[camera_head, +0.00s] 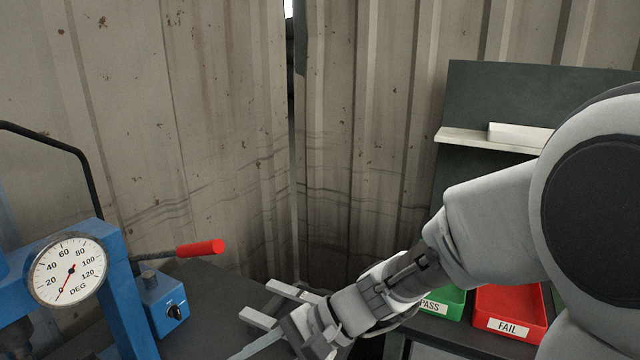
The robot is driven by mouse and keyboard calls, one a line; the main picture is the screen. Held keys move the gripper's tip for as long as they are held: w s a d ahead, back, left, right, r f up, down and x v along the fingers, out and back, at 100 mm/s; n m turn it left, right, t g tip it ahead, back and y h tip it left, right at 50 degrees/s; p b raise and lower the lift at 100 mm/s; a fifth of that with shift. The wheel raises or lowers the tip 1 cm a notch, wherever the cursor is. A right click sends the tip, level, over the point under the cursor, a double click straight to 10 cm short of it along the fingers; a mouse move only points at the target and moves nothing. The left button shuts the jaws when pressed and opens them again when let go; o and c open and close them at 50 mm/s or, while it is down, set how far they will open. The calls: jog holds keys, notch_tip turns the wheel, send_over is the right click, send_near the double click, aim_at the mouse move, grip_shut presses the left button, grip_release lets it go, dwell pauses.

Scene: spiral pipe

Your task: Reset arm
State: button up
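My arm reaches in from the right of the head view, over the dark bench top (212,290). My gripper (262,300) points left, low in the middle of the view. Its two pale fingers are apart, with the dark bench showing between them and nothing held there. A thin pale bar (255,345) shows just below the gripper at the bottom edge; I cannot tell what it belongs to.
Left stands a blue machine (125,290) with a degree dial (68,270), a red-handled lever (200,248) and a blue knob box (165,303). Right, partly behind my arm, are a green PASS bin (455,305) and a red FAIL bin (510,308). Corrugated walls stand behind.

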jog(key=s+d+r+n+t+h+p, duration=0.1)
jog(key=s+d+r+n+t+h, duration=0.1)
jog(key=d, duration=0.6)
jog(key=s+d+r+n+t+h+p, duration=0.1)
jog(key=s+d+r+n+t+h, duration=0.1)
jog(key=d+r+h, duration=0.3)
jog(key=s+d+r+n+t+h+p, duration=0.1)
jog(key=s+d+r+n+t+h, duration=0.1)
jog(key=d, duration=0.8)
jog(key=shift+s+d+r+t+h, duration=0.25)
jog(key=shift+d+r+t+h, duration=0.25)
jog(key=shift+r+h, duration=0.4)
jog(key=shift+a+f, duration=0.1)
